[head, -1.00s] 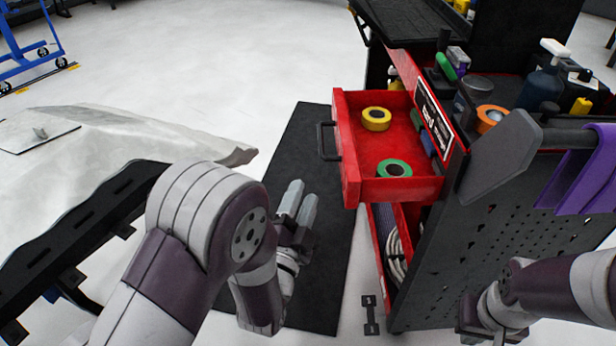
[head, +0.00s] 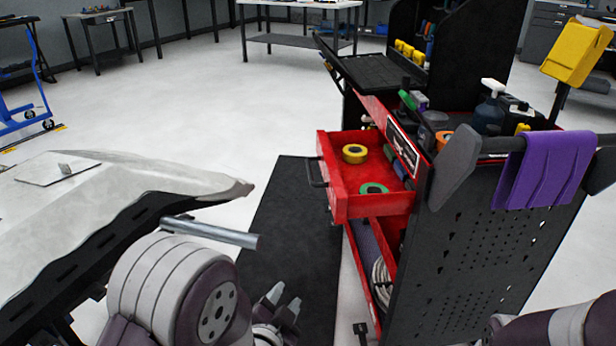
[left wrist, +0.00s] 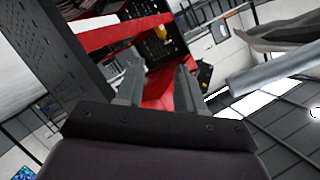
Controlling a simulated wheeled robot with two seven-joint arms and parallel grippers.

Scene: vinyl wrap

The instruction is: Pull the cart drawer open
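The red top drawer (head: 362,208) of the cart (head: 480,250) stands pulled out to the left, with a yellow tape roll (head: 355,153) and a green tape roll (head: 373,188) inside. Its dark handle (head: 316,172) is on its left face, with nothing gripping it. My left gripper (head: 283,301) is below and left of the drawer, apart from the handle. In the left wrist view its fingers (left wrist: 158,85) are spread with nothing between them, and red cart parts show beyond. My right arm enters at the lower right; its gripper is out of the picture.
A lower red drawer or shelf holding a coiled cable (head: 381,280) shows under the top drawer. A grey tube (head: 210,232) and a pale panel on a stand (head: 120,190) are at the left. A black mat (head: 290,225) covers the floor before the cart. A purple cloth (head: 545,170) hangs on the cart.

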